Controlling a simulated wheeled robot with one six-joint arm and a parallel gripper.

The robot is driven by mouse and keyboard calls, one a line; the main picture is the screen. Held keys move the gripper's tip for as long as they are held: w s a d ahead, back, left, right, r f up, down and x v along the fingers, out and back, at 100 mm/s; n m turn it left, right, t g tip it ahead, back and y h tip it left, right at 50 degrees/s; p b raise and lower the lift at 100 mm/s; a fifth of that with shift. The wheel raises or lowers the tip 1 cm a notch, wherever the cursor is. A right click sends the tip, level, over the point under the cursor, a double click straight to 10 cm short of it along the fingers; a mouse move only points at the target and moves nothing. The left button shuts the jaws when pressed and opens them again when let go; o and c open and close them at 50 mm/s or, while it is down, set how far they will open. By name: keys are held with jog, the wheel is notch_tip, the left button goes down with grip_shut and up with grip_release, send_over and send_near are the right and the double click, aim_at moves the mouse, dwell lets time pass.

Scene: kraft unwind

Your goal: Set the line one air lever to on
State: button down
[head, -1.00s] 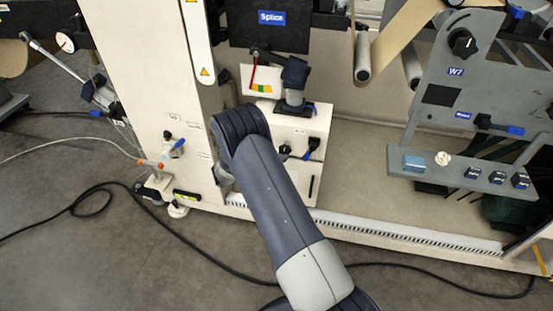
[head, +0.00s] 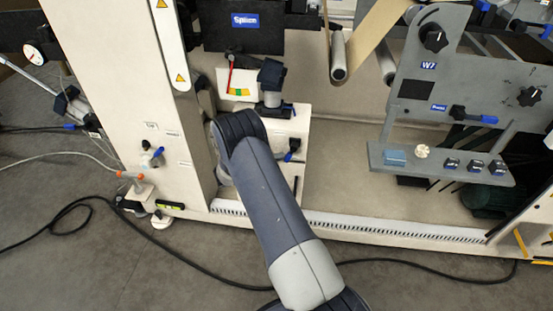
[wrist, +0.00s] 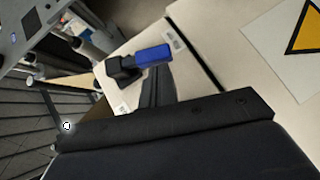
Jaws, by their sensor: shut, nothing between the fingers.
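In the wrist view, a lever with a blue grip (wrist: 152,56) and a black hub (wrist: 122,70) sits on a cream panel. Small labels are beside it, too small to read. My gripper (wrist: 158,72) is shut and empty, its dark fingers pointing toward the blue grip; I cannot tell whether they touch it. In the head view my arm hides the gripper. That view shows a blue-handled lever (head: 152,158) on the cream column and another (head: 291,152) on the box under the gauge. I cannot tell which of them the wrist view shows.
A grey bracket (head: 440,172) with several buttons stands at the right, below the W7 plate (head: 428,66). A red-needled gauge (head: 238,84) is above the box. A black cable (head: 190,255) lies across the floor. A yellow warning triangle (wrist: 306,30) is at the right of the wrist view.

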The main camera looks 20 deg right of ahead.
jog(key=b, duration=0.1)
jog(key=f+n+h+b, duration=0.1)
jog(key=b, duration=0.1)
jog(key=d+f+h+b, duration=0.1)
jog(key=b, duration=0.1)
jog(key=shift+s+n, duration=0.3)
jog(key=shift+n, duration=0.1)
jog(key=shift+s+d+n+h+b, duration=0.25)
jog(key=shift+n+h+b, duration=0.25)
jog(key=shift+b, duration=0.75)
jog(key=shift+a, duration=0.1)
